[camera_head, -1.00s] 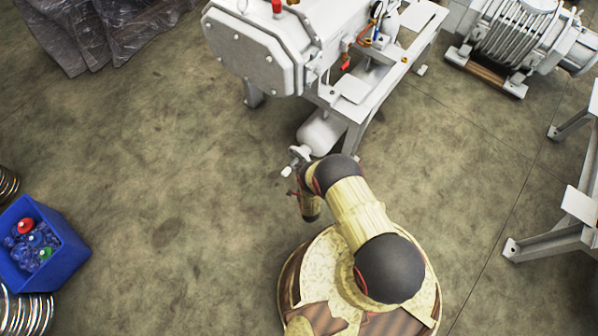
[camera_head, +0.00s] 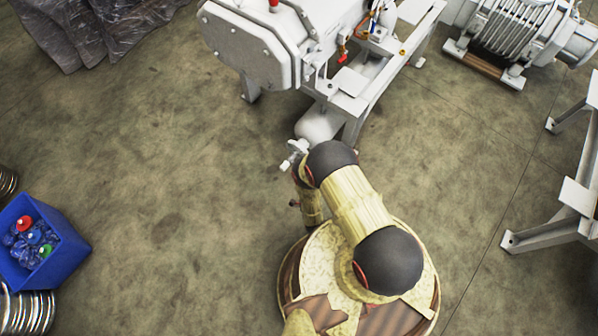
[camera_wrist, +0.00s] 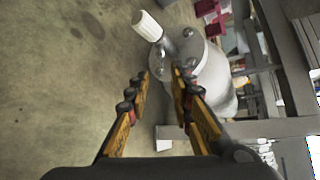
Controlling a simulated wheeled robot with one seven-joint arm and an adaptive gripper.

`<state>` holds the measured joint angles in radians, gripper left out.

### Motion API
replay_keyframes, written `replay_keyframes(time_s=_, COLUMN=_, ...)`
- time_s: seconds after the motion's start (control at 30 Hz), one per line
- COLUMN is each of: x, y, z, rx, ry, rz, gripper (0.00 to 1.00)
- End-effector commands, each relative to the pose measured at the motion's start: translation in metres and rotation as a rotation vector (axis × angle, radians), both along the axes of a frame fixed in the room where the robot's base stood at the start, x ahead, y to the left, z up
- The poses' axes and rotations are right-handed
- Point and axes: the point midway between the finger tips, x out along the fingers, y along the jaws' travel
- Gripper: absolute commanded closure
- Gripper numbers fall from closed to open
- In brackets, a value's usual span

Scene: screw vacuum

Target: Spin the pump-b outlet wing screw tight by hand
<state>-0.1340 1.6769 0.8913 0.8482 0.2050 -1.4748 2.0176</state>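The pump (camera_head: 262,45), a white machine on a grey frame, stands at the top middle of the head view. A white cylinder (camera_head: 319,124) hangs at its near end, with a small pale outlet fitting (camera_head: 291,157) beside my arm. In the wrist view the cylinder (camera_wrist: 205,68) lies just beyond my fingertips, with a white ribbed knob (camera_wrist: 148,26) on a metal stem at its upper left. I cannot make out the wing screw for certain. My gripper (camera_wrist: 160,80) is open, with nothing between its fingers. In the head view my arm hides the fingers.
A blue bin (camera_head: 66,257) with coloured parts stands at the left, by metal rings (camera_head: 28,312). Another pump (camera_head: 515,40) is at the top right, a grey frame (camera_head: 560,220) at the right. Dark wrapped goods (camera_head: 90,30) fill the top left. The floor between is open.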

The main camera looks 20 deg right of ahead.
Motion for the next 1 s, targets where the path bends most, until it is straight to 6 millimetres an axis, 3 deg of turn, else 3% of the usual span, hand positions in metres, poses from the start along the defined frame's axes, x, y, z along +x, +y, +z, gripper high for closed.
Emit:
replay_keyframes(time_s=0.27, x=-0.024, y=0.002, z=0.01, rx=-0.001, ry=0.0, rz=0.001, gripper=0.77)
replay_keyframes(time_s=1.0, x=-0.027, y=0.002, z=0.01, rx=-0.001, ry=0.001, rz=0.001, gripper=0.77)
